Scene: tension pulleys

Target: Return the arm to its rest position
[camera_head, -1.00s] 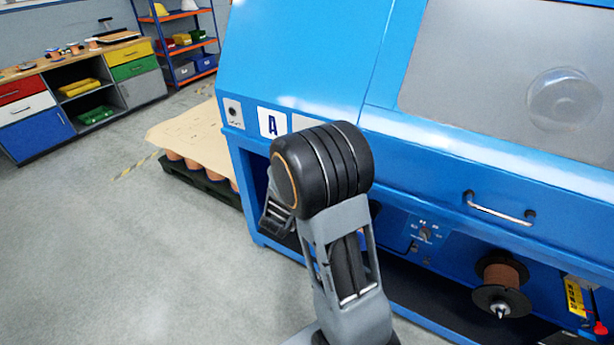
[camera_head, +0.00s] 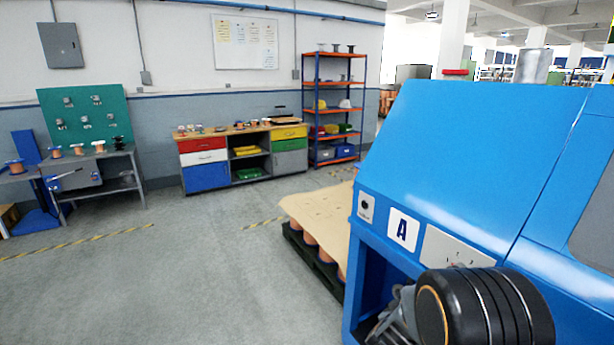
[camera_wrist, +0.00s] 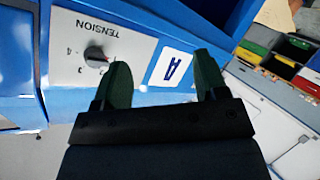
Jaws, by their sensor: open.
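My gripper (camera_wrist: 160,88) shows in the wrist view with its two dark green fingers apart and nothing between them. Beyond the fingers is the blue machine's front, with a white TENSION panel bearing a dark knob (camera_wrist: 96,57) and a white label "A" (camera_wrist: 171,68). In the head view my arm's black rounded joint is at the lower right, in front of the blue machine (camera_head: 460,130). The fingers are not clearly visible in the head view; the joint and the frame edge hide most of the arm.
A pallet with a cardboard sheet (camera_head: 318,215) over copper-coloured spools stands left of the machine. A drawer workbench (camera_head: 205,172), an orange-and-blue shelf rack (camera_head: 312,110) and a green-backed bench (camera_head: 88,120) line the wall. The grey floor (camera_head: 190,270) at left is clear.

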